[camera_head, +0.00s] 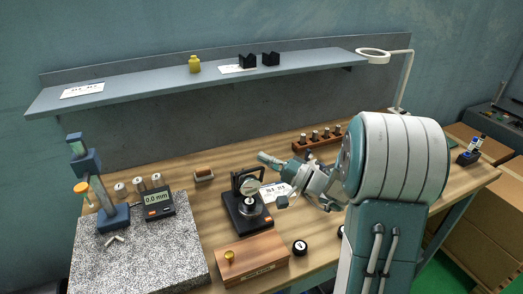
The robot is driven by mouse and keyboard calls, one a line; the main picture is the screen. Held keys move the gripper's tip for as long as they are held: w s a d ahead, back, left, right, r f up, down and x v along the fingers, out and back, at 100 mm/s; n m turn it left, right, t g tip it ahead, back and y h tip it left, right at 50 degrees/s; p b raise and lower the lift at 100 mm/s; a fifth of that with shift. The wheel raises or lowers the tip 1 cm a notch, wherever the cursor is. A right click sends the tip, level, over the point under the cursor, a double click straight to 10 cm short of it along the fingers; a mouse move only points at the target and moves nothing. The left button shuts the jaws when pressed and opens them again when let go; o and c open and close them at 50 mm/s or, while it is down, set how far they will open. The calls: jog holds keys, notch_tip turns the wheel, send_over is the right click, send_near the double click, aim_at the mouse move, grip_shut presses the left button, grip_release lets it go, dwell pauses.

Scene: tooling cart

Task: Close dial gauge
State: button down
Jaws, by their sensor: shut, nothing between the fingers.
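The dial gauge (250,187) has a pale round face and is mounted on a black stand (246,212) near the middle of the wooden bench. A dark frame or handle rises behind its face. My gripper (273,181) is just right of the gauge, with its fingers pointing left and the pads close to the gauge's upper right side. I cannot tell whether they touch it. My gripper is shut and holds nothing. My arm covers part of the bench to the right.
A wooden box (252,262) with a brass knob stands in front of the gauge. A granite plate (150,255) with a digital readout (157,203) and a height stand (96,190) is at left. A wooden rack (317,141) is behind my arm. A shelf (200,80) runs above.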

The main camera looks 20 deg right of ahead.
jog(key=shift+s+f, duration=0.6)
jog(key=shift+f, duration=0.05)
jog(key=shift+f, duration=0.1)
